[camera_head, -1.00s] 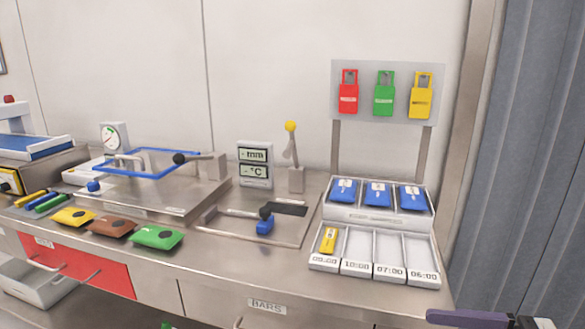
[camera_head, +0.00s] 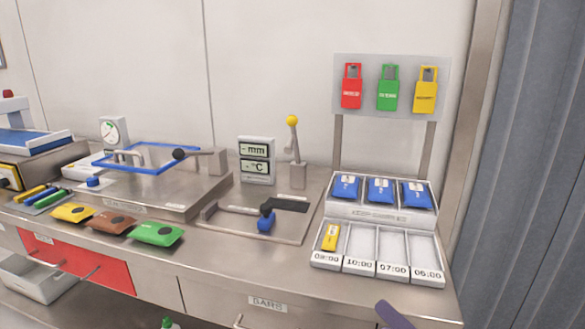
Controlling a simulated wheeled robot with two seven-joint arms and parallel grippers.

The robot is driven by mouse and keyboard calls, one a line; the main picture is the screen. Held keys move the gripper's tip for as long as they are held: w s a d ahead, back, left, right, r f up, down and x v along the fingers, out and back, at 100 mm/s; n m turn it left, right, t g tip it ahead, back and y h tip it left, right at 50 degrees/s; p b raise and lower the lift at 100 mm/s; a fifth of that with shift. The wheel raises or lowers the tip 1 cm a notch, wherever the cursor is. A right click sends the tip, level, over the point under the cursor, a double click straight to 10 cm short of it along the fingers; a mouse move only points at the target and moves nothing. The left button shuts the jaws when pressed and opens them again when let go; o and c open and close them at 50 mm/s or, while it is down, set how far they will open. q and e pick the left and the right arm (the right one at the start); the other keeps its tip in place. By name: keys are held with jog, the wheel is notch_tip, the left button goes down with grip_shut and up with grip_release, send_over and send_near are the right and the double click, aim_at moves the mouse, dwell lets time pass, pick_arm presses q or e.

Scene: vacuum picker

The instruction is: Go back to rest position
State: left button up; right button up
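Part of a gripper (camera_head: 394,316), a purple finger, shows at the bottom edge right of centre, in front of the counter. Only this one finger is in the picture, so its opening cannot be judged. It is apart from the tray and holds nothing that I can see. My other gripper is out of view. The steel counter (camera_head: 225,262) carries the vacuum sealer (camera_head: 150,200) with its blue frame (camera_head: 135,170). A slotted tray (camera_head: 376,264) at the right holds a yellow item (camera_head: 330,237) in its leftmost slot and blue packets (camera_head: 380,191) in its upper row.
Yellow, brown and green pouches (camera_head: 156,234) lie along the counter's front left. A blue-knobbed device (camera_head: 265,224) and a display (camera_head: 256,160) stand mid-counter. Red, green and yellow tags (camera_head: 388,94) hang on a panel. A red drawer (camera_head: 70,265) is below. A grey curtain (camera_head: 530,150) hangs right.

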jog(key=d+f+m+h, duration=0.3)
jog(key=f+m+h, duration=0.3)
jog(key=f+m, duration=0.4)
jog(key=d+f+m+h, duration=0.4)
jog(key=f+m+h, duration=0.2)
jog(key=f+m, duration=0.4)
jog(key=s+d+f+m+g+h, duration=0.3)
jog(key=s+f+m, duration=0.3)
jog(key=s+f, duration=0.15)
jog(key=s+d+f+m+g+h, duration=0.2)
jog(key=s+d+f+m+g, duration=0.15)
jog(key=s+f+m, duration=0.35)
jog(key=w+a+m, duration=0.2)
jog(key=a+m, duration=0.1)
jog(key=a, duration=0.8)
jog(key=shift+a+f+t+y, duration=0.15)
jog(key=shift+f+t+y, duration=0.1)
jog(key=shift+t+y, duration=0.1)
